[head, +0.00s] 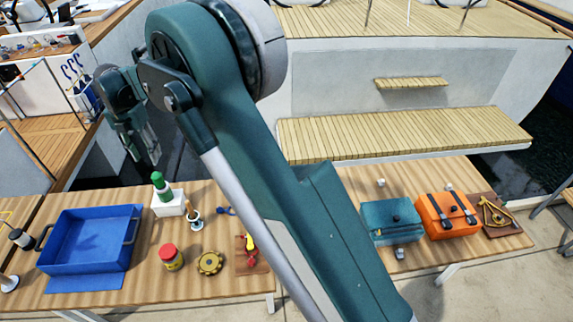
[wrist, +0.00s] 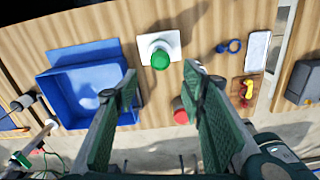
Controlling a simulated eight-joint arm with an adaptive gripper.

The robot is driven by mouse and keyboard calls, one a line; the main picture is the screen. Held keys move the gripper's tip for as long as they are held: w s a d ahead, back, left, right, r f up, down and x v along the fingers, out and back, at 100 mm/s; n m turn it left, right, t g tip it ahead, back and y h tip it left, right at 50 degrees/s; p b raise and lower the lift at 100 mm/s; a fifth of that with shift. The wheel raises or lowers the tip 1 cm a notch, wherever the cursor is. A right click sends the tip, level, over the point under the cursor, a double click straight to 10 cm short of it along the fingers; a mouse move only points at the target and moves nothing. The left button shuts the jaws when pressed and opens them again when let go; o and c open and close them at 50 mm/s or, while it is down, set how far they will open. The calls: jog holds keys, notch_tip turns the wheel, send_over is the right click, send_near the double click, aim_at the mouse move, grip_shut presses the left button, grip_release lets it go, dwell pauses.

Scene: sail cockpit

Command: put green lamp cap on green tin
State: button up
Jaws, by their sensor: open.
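A green round-topped piece (head: 163,188) stands upright on a white block (head: 170,206) on the table, right of the blue tray. In the wrist view its green top (wrist: 160,60) shows over the white block, ahead of and between my fingertips. I cannot tell whether it is the lamp cap, the tin, or one on the other. No separate green tin shows clearly. My gripper (head: 145,150) is open and empty, above and behind the table, apart from the green piece. In the wrist view my gripper (wrist: 160,82) has its fingers spread wide.
A blue tray (head: 90,244) is at left. A red-topped yellow tin (head: 171,257), a brass ring (head: 210,263) and a small white-based stand (head: 195,221) are near the block. A teal box (head: 390,222) and an orange box (head: 447,213) stand at right. My arm hides the table's middle.

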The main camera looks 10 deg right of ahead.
jog(key=s+d+r+m+t, duration=0.1)
jog(key=d+r+m, duration=0.4)
jog(key=d, duration=0.4)
jog(key=d+r+m, duration=0.2)
jog(key=d+r, duration=0.5)
jog(key=d, duration=0.2)
jog(key=s+d+r+m+t+y, duration=0.1)
jog(key=s+d+r+m, duration=0.35)
jog(key=d, duration=0.55)
jog(key=s+d+r+m+t, duration=0.1)
jog(key=s+d+r+m, duration=0.3)
jog(key=d, duration=0.5)
jog(key=s+d+m+t, duration=0.2)
jog(key=s+d+m, duration=0.8)
jog(key=s+d, duration=0.4)
jog(key=s+d+f+m+t, duration=0.1)
jog(key=s+d+f+m, duration=0.2)
jog(key=s+d+m, duration=0.1)
jog(key=s+d+f+m+t+h, duration=0.1)
jog(key=s+d+f+m, duration=0.3)
jog(key=s+d, duration=0.3)
jog(key=shift+s+f+m, duration=0.2)
jog(key=shift+s+m, duration=0.15)
jog(key=shift+s, duration=0.55)
